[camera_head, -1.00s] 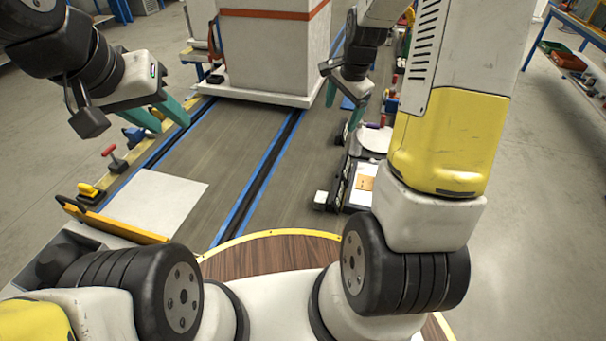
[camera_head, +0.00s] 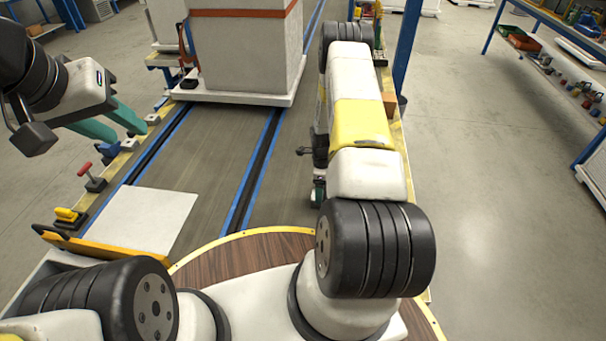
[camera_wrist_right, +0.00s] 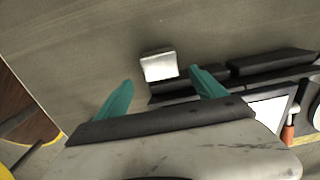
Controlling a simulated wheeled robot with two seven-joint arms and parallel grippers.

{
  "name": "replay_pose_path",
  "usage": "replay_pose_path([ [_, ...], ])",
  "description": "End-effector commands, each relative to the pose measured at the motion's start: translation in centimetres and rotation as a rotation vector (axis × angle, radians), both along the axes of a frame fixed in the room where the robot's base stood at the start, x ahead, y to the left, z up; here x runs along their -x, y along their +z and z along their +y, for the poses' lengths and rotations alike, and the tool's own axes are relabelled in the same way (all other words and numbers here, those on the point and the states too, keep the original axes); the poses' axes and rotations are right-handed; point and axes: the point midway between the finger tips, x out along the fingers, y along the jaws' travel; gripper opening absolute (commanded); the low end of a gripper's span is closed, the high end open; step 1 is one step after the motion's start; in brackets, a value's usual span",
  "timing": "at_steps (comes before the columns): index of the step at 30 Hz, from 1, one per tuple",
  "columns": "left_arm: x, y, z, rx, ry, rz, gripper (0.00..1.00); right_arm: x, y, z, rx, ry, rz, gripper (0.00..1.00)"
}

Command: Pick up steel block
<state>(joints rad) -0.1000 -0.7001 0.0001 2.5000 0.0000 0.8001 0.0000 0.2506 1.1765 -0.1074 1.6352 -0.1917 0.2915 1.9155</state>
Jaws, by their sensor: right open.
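The steel block (camera_wrist_right: 158,66) is a small, shiny pale block in the right wrist view, at the near end of dark rails. My right gripper (camera_wrist_right: 162,80) is open, and its two teal fingers point toward the block. The block shows between and just past the fingertips; no contact is seen. In the head view, my right arm hides the block and most of that gripper. My left gripper (camera_head: 129,131) is open and empty at the left, above the left side of the track.
A large pale cabinet (camera_head: 247,50) stands on the track ahead. A blue shelf rack (camera_head: 560,45) is at the right. The floor between is clear.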

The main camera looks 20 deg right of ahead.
Motion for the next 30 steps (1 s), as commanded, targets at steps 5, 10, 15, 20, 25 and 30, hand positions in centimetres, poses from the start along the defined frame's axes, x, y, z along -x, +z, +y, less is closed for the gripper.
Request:
replay_pose_path([
  [5,0.0,0.0,0.0,0.0,0.0,0.0,0.36,-0.3,-2.4,0.6,-0.002,0.001,0.001,0.8],
  [10,0.0,0.0,0.0,0.0,0.0,0.0,0.36,-0.6,-4.7,0.8,-0.001,0.001,0.0,0.8],
  [15,0.0,0.0,0.0,0.0,0.0,0.0,0.36,-0.7,-5.5,0.8,0.0,0.002,-0.001,0.8],
  [20,0.0,0.0,0.0,0.0,0.0,0.0,0.36,-0.7,-5.4,0.8,0.0,0.002,-0.001,0.8],
  [25,0.0,0.0,0.0,0.0,0.0,0.0,0.36,-0.7,-5.4,0.8,0.0,0.002,-0.001,0.47],
  [30,0.0,0.0,0.0,0.0,0.0,0.0,0.36,-0.7,-5.4,0.8,0.0,0.002,-0.001,0.13],
])
